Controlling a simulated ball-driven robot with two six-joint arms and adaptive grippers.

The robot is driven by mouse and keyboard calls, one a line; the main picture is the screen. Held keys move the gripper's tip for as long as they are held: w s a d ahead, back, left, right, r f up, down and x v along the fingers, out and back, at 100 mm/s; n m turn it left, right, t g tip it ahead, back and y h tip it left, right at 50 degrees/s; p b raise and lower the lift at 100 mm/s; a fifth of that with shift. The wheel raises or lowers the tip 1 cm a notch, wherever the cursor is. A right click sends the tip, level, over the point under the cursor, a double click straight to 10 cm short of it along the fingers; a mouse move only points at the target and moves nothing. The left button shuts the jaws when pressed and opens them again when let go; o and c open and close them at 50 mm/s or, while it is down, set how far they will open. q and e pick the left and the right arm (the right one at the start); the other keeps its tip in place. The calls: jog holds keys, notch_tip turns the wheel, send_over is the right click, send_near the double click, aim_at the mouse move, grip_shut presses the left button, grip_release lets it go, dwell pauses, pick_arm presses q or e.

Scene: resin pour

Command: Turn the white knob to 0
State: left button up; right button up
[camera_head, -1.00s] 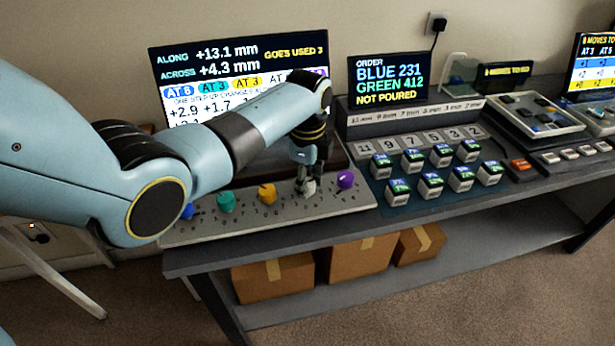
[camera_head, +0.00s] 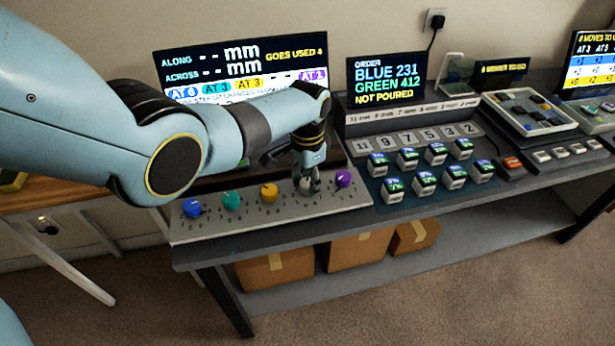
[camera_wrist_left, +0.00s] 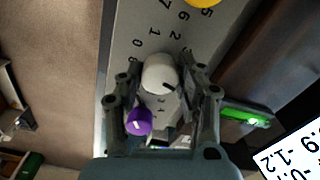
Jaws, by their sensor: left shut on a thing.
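The white knob (camera_wrist_left: 158,75) sits on the grey dial panel (camera_head: 258,219), between the yellow and purple knobs. In the wrist view its black pointer mark points to the lower right, and I cannot tell which number it meets. My left gripper (camera_head: 308,186) is over the knob, its fingers on either side, shut on it; in the head view they hide most of it. The fingers also show in the wrist view (camera_wrist_left: 164,92). Printed numbers ring the knob, partly hidden by the fingers. My right gripper is not in view.
Purple (camera_head: 343,179), yellow (camera_head: 269,192), teal (camera_head: 231,200) and blue (camera_head: 192,208) knobs share the panel. The purple one is close to my fingers. A screen (camera_head: 244,68) stands behind, reading "goes used 4". Several small labelled blocks (camera_head: 424,182) stand to the right.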

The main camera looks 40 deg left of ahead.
pick_arm(q)
jog(key=n+p, duration=0.1)
jog(key=n, duration=0.3)
jog(key=shift+r+n, duration=0.1)
jog(key=shift+n, duration=0.2)
jog(key=n, duration=0.3)
jog(key=shift+n+p, duration=0.3)
jog(key=shift+p, duration=0.05)
jog(key=n, duration=0.4)
jog(key=shift+n+p, duration=0.3)
jog(key=n, duration=1.3)
jog(key=shift+n, duration=0.3)
jog(key=n, duration=0.8)
jog(key=shift+n, duration=0.3)
